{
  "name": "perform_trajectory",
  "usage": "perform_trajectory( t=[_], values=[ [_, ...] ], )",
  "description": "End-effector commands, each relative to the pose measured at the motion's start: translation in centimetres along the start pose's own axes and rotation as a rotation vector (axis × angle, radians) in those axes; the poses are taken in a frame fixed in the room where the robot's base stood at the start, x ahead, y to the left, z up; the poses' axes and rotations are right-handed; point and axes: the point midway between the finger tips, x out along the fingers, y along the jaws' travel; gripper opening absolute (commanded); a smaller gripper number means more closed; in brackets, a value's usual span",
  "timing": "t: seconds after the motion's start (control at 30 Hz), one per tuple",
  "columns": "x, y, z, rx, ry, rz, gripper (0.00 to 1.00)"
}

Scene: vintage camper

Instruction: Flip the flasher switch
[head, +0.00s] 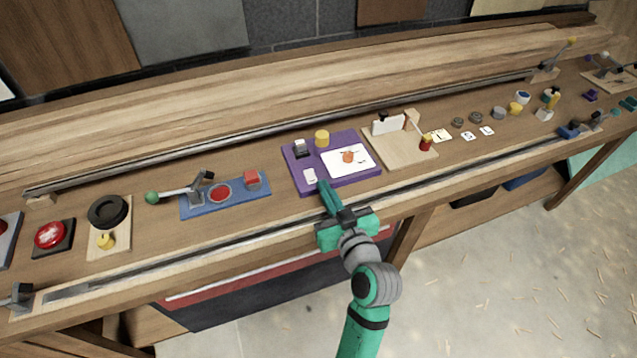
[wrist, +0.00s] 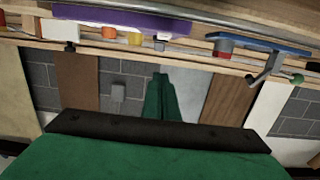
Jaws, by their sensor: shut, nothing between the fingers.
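The purple board (head: 333,190) lies on the bench in the middle of the head view. It carries a small white switch (head: 310,175) near its front-left corner, a dark-and-white block (head: 302,148) at the back left, a yellow knob (head: 322,137) and a white panel (head: 362,168) with an orange dome (head: 348,156). I cannot tell for certain which part is the flasher switch. My gripper (head: 324,186) is shut and empty, its tips at the board's front edge, close to the white switch. Contact cannot be told. The wrist view shows the shut fingers (wrist: 160,82) and the purple board (wrist: 120,18).
Left of the board is a blue plate (head: 228,198) with a lever and red parts. A metal rail (head: 240,238) runs along the bench front. Open floor lies at right.

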Motion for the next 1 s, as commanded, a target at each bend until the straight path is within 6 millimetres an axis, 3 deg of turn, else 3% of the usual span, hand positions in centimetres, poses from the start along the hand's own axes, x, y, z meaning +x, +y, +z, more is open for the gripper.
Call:
perform_trajectory(
  t=[0.53, 0.73, 1.0],
  values=[
    [9.6, -0.2, 0.0, 0.000, -0.001, -0.005, 0.00],
    [9.9, -0.2, 2.9, 0.002, -0.003, -0.004, 0.00],
    [10.2, -0.2, 3.9, 0.000, 0.000, -0.003, 0.00]
  ],
)
